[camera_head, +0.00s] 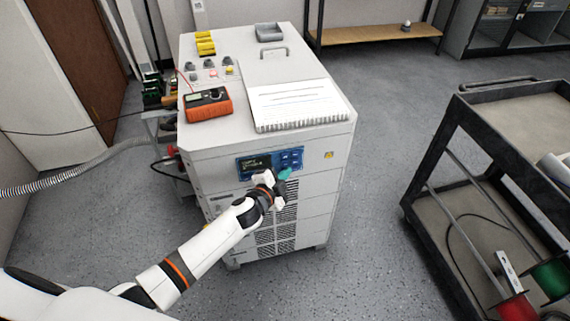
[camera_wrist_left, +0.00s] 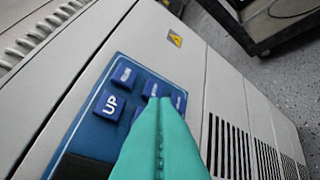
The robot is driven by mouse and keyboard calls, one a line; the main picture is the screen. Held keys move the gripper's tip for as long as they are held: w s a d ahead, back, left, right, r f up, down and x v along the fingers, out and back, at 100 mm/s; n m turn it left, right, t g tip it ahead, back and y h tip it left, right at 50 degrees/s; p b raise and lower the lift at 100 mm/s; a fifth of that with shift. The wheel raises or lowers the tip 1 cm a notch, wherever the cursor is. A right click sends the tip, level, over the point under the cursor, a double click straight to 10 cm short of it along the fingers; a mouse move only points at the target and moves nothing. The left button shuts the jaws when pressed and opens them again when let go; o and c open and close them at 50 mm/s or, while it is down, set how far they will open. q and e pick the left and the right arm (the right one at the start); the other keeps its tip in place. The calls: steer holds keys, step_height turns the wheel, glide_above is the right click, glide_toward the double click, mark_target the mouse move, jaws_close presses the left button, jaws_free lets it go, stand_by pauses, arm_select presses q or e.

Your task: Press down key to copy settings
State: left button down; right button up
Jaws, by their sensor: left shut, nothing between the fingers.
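The blue key panel (camera_head: 293,157) with a dark display (camera_head: 253,165) is on the upper front of the white cabinet (camera_head: 225,180). In the left wrist view a key marked UP (camera_wrist_left: 110,104) shows plainly, with a smaller-lettered key (camera_wrist_left: 123,76) beside it and others (camera_wrist_left: 178,101) partly visible. No key marked DOWN can be read; the fingers hide part of the panel. My left gripper (camera_head: 285,173) is shut and empty, its teal fingertips (camera_wrist_left: 160,104) in front of the keys. I cannot tell whether they touch a key.
A spiral notebook (camera_head: 298,104), an orange meter (camera_head: 207,104) and a grey tray (camera_head: 269,32) lie on the cabinet top. A black cart (camera_head: 470,125) with cable spools stands at the right. Floor is clear between cart and cabinet.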

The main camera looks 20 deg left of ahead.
arm_select(q)
steer(key=shift+w, duration=0.1)
stand_by(0.5)
steer(key=shift+w+a, duration=0.25)
steer(key=shift+w+a, duration=0.2)
steer(key=shift+w, duration=0.1)
stand_by(0.7)
stand_by(0.3)
steer(key=shift+s+d, duration=0.45)
steer(key=shift+s, duration=0.2)
steer(key=shift+s+d+p, duration=0.3)
steer(key=shift+s+d, duration=0.4)
steer(key=shift+s, duration=0.35)
steer(key=shift+s+d+p, duration=0.25)
steer(key=shift+s+d, duration=0.45)
steer(key=shift+s, duration=0.35)
